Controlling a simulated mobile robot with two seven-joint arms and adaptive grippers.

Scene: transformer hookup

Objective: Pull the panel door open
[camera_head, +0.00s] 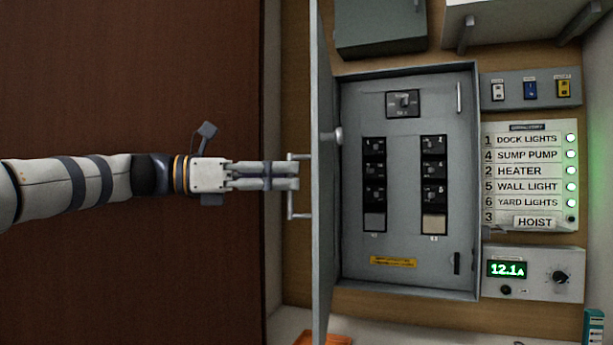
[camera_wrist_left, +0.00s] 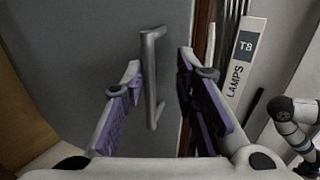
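The grey panel door (camera_head: 322,230) stands swung well out from the grey breaker box (camera_head: 408,235) and shows nearly edge-on in the head view. The box interior is exposed. The door's bar handle (camera_head: 291,205) is on its outer left face. My left gripper (camera_head: 296,176) is at this handle. In the left wrist view the handle (camera_wrist_left: 151,80) stands between the two open fingers of my left gripper (camera_wrist_left: 160,75), with a gap visible on the right finger's side. Contact with the left finger is unclear. My right gripper is not seen in either view.
To the right are a switch strip (camera_head: 530,90), a labelled light board (camera_head: 530,165) and a meter box (camera_head: 533,273). A dark grey box (camera_head: 380,28) hangs above. A "LAMPS" carton (camera_wrist_left: 240,65) stands beyond the door edge. Left of the door is a bare brown surface.

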